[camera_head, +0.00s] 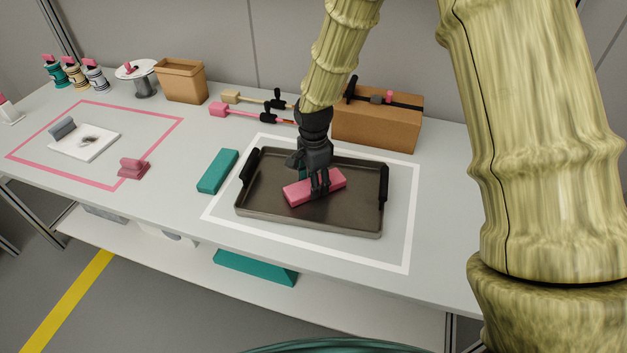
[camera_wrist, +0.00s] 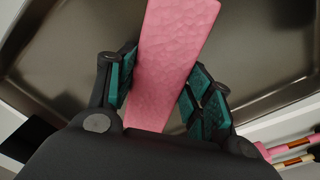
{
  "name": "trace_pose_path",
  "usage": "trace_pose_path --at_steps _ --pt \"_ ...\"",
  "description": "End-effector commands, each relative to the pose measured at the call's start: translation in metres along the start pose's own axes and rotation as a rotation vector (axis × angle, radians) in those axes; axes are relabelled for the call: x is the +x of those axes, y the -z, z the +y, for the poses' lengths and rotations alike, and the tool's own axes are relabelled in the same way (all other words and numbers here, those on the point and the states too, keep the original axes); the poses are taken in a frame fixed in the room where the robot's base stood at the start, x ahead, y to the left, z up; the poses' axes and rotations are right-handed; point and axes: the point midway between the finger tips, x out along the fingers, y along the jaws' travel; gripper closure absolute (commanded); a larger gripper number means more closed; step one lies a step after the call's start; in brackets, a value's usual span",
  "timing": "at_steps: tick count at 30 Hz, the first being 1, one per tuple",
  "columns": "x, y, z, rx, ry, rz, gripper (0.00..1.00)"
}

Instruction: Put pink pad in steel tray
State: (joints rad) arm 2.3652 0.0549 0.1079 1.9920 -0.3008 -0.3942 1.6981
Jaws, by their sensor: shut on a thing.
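The pink pad (camera_head: 328,183) is a flat oblong block within the outline of the steel tray (camera_head: 270,216), near its middle. My gripper (camera_head: 318,188) comes down from above and is shut on the pad. In the wrist view the pad (camera_wrist: 172,60) runs lengthwise between my gripper's teal-lined fingers (camera_wrist: 158,95). The dark metal floor of the tray (camera_wrist: 95,50) shows behind it. I cannot tell whether the pad touches the tray floor. The tray has a low rim and black handles at its left and right ends.
A white outline (camera_head: 408,245) surrounds the tray. A teal block (camera_head: 217,171) lies left of it. A brown box (camera_head: 376,127) and pink and tan tools (camera_head: 238,112) lie behind. A pink outline (camera_head: 160,133) holds a white plate (camera_head: 84,142); a small pink block (camera_head: 132,168) sits near its corner.

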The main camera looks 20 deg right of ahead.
Motion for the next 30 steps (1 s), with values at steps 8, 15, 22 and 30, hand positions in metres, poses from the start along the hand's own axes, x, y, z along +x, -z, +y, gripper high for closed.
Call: trace_pose_path --at_steps 8,15,22,30 --pt "0.001 0.0 0.0 -0.001 0.001 0.0 0.65" --pt "0.003 0.0 0.0 -0.001 0.0 0.0 0.27" --pt "0.003 0.0 0.0 -0.001 0.0 0.0 0.27" --pt "-0.008 0.0 -0.001 -0.001 0.002 0.001 0.27"
